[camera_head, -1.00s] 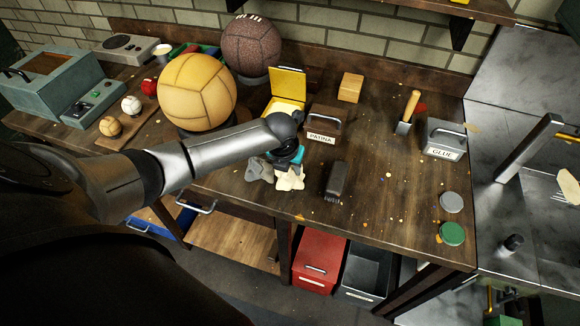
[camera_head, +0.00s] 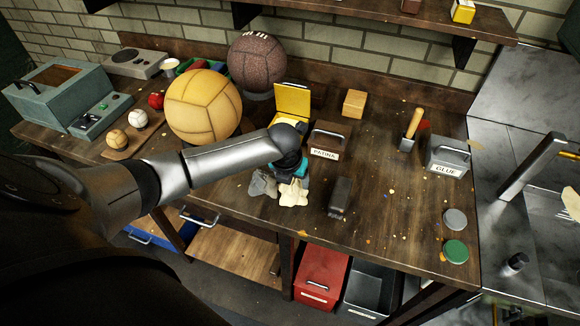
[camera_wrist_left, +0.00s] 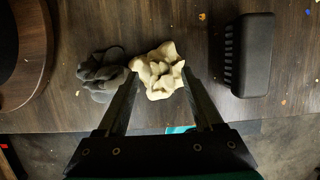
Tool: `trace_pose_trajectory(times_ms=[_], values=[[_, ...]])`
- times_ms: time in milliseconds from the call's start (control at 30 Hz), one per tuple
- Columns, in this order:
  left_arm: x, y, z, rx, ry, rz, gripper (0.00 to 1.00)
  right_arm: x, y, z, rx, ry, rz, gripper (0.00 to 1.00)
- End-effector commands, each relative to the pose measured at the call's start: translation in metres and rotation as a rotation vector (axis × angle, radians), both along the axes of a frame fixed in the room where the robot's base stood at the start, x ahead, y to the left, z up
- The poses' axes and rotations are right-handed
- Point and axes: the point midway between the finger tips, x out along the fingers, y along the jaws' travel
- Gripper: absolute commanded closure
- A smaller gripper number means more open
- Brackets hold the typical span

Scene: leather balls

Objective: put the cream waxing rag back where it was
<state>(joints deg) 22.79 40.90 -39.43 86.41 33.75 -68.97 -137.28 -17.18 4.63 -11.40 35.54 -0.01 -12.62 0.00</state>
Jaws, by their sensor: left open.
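The cream waxing rag (camera_head: 294,192) lies crumpled near the front edge of the wooden workbench, and it also shows in the left wrist view (camera_wrist_left: 160,72). A grey rag (camera_head: 263,184) lies just to its left, and the wrist view shows it too (camera_wrist_left: 101,75). My left gripper (camera_head: 288,176) is right above the cream rag, pointing down. In the wrist view its fingers (camera_wrist_left: 160,80) are apart, one on each side of the cream rag. I cannot tell whether they touch it. My right gripper is not in view.
A dark brush (camera_head: 339,197) lies right of the rags. Behind stand the patina box (camera_head: 328,141), an open yellow tin (camera_head: 291,98) and a tan ball (camera_head: 203,106). The glue box (camera_head: 447,155) is at the right. The bench between brush and glue box is mostly clear.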

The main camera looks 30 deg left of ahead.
Motion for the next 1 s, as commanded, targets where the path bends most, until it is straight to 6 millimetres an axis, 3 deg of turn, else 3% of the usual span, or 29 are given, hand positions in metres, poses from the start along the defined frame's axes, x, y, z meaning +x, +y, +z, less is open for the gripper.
trace_pose_trajectory(times_ms=[300, 500, 700, 1000], values=[[-0.017, -0.003, 0.058, 0.001, -0.003, -0.002, 0.32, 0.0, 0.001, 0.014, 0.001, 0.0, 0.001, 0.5], [-0.026, -0.006, 0.084, 0.001, -0.002, -0.001, 0.32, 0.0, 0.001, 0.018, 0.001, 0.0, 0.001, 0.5], [-0.03, -0.007, 0.094, 0.0, 0.0, 0.0, 0.32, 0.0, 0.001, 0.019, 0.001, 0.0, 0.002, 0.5], [-0.03, -0.007, 0.094, 0.0, 0.0, 0.0, 0.32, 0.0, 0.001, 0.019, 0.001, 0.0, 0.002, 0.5]])
